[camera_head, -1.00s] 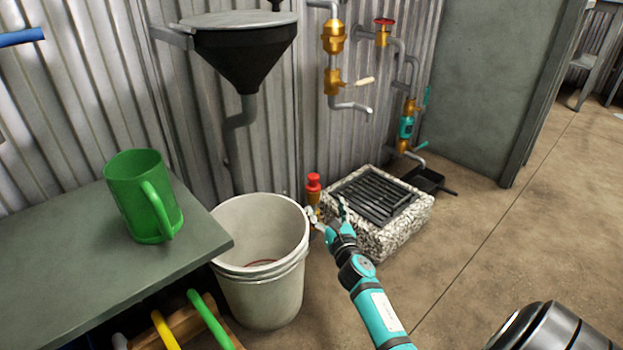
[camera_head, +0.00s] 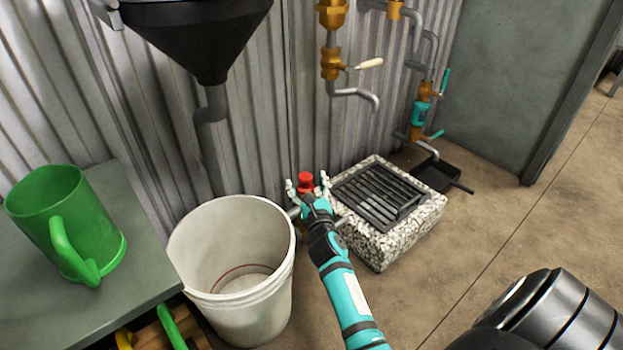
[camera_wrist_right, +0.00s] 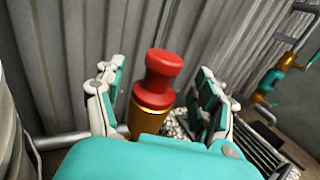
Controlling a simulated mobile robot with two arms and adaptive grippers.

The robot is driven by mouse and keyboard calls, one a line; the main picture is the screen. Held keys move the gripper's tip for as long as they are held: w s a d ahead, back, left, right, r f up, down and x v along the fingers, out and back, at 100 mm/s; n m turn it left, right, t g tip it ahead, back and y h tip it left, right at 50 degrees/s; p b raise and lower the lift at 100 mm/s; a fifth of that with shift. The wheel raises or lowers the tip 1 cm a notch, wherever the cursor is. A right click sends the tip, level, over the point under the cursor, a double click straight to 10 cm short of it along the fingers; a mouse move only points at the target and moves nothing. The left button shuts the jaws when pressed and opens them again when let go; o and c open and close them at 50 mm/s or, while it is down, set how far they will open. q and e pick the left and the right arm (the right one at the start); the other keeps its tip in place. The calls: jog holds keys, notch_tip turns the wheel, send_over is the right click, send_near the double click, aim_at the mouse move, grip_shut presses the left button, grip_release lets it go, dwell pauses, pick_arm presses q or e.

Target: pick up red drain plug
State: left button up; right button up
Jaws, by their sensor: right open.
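The red drain plug (camera_head: 305,181) sits upright on top of a brass pipe fitting, between the white bucket and the stone drain block. In the right wrist view the red plug (camera_wrist_right: 160,78) has a wide knob on top and stands on the brass fitting (camera_wrist_right: 147,117). My right gripper (camera_head: 307,186) is open, with one finger on each side of the plug. In the right wrist view the open fingers (camera_wrist_right: 158,92) show gaps to the plug on both sides. The lower part of the fitting is hidden by my gripper. My left gripper is not in view.
A white bucket (camera_head: 190,262) stands close to the left of my right arm. A stone block with a dark grate (camera_head: 415,230) is to the right. A green mug (camera_head: 45,215) stands on the bench (camera_head: 145,265).

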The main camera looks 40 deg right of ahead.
jog(key=shift+w+d, duration=0.1)
jog(key=shift+w, duration=0.35)
jog(key=shift+r, duration=0.1)
jog(key=shift+s, duration=0.1)
jog(key=c, duration=1.3)
